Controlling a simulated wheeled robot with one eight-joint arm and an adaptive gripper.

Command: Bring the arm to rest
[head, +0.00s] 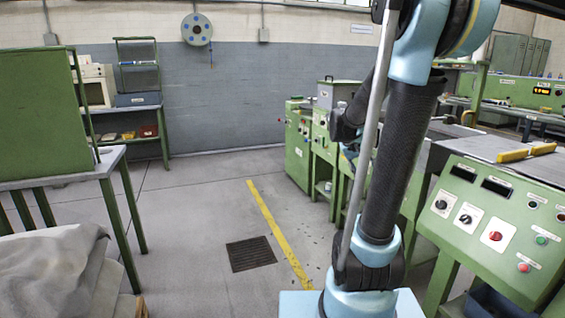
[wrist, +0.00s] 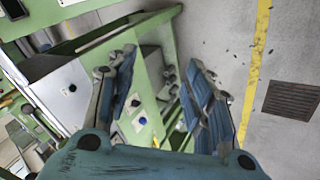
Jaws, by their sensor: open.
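My gripper (wrist: 160,95) shows in the wrist view with its two blue-padded fingers spread apart. It is open, and nothing is held between the fingers. Behind the gap lies part of a green machine with a pale panel and knobs. In the head view my arm rises at the right of the middle, with a dark upper link and light blue joints. The gripper itself cannot be made out clearly in that view.
Green control panel (head: 497,226) stands close at right. Green machines (head: 298,150) stand behind the arm. A green table (head: 105,168) and grey cloth (head: 55,275) are at left.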

